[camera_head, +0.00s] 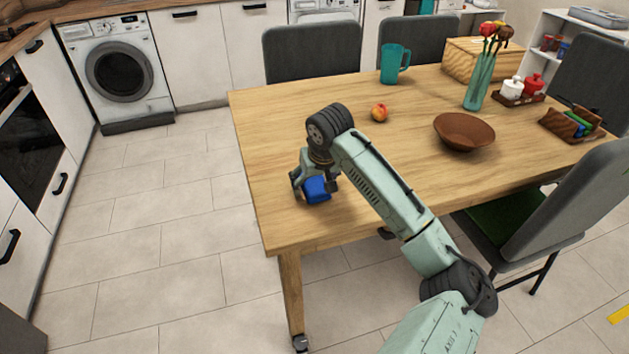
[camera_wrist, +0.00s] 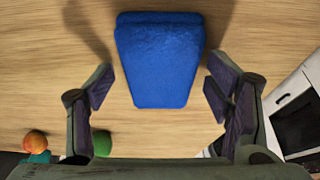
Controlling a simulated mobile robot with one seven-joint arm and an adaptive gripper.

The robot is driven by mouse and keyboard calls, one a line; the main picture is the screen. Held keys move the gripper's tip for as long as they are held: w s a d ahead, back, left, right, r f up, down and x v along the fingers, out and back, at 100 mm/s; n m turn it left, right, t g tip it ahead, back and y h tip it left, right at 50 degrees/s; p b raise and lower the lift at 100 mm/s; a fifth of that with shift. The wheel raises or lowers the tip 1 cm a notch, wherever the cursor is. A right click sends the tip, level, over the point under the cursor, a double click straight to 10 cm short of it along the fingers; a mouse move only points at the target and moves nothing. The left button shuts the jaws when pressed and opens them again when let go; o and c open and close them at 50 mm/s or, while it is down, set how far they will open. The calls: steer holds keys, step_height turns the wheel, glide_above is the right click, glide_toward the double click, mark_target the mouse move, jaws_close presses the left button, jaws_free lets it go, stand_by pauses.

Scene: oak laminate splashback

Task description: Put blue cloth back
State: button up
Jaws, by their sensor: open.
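The blue cloth (camera_head: 317,190) lies near the left front part of the wooden table (camera_head: 275,225). In the wrist view the blue cloth (camera_wrist: 160,62) looks like a compact, folded block. My gripper (camera_head: 314,188) is right at the cloth in the head view, and its fingers hide part of it. In the wrist view my gripper (camera_wrist: 158,92) is open, with one finger on each side of the cloth's narrower end. Gaps of bare wood show between the fingers and the cloth. I cannot tell how high the fingertips are above the table.
An apple (camera_head: 379,113), a brown bowl (camera_head: 464,131) and a teal pitcher (camera_head: 394,64) stand farther back. A flower vase (camera_head: 480,82), a wooden box (camera_head: 478,58) and a wooden holder (camera_head: 571,123) are on the right. The table's left side is clear. Grey chairs (camera_head: 312,52) surround the table.

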steer(key=b+v, duration=0.2)
steer(key=v, duration=1)
steer(key=shift+r+b, duration=0.2)
steer(key=shift+b, duration=0.1)
